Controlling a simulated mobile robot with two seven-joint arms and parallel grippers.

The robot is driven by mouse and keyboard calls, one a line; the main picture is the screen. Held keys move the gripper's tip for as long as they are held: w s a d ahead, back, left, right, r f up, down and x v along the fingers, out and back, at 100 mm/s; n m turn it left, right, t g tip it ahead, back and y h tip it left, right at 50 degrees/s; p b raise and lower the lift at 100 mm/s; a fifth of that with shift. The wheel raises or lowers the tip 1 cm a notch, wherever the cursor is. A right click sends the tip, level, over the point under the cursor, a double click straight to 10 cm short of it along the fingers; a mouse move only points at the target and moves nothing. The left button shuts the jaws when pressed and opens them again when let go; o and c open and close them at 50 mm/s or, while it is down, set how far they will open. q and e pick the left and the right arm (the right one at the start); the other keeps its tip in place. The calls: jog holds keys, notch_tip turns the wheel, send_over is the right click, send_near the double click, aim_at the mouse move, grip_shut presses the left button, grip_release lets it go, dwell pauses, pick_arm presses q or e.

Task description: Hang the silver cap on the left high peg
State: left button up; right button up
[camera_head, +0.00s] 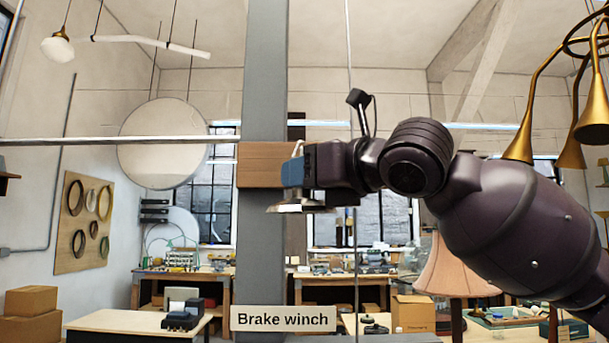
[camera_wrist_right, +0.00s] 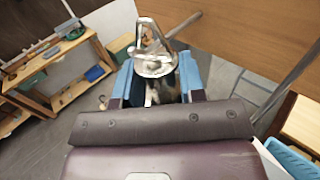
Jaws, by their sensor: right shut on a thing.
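The silver cap (camera_head: 302,206) hangs below my right gripper (camera_head: 293,174) in the head view, its flared rim level. In the right wrist view the cap (camera_wrist_right: 155,67) shows a metal loop on top, between the blue fingertips of my right gripper (camera_wrist_right: 158,88), which is shut on it. The wooden peg board (camera_head: 262,165) is fixed to a grey column just left of the gripper. In the right wrist view one peg (camera_wrist_right: 185,25) sticks out of the board (camera_wrist_right: 240,38), close beside the loop. I cannot tell whether loop and peg touch. The other pegs are not clearly visible. My left gripper is out of view.
The grey column (camera_head: 262,90) rises behind the board. A sign reading "Brake winch" (camera_head: 283,318) is below. A lampshade (camera_head: 448,265) and brass lamp horns (camera_head: 535,95) are at the right. Workbenches (camera_head: 185,275) stand farther back.

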jog(key=shift+w+f, duration=0.15)
jog(key=shift+f, duration=0.55)
dwell(0.5)
jog(key=o, duration=1.1)
jog(key=shift+c, duration=0.2)
jog(key=b+v, duration=0.2)
jog(key=v, duration=0.8)
jog(key=shift+s+d, duration=0.2)
jog(key=shift+s, duration=0.15)
dwell(0.6)
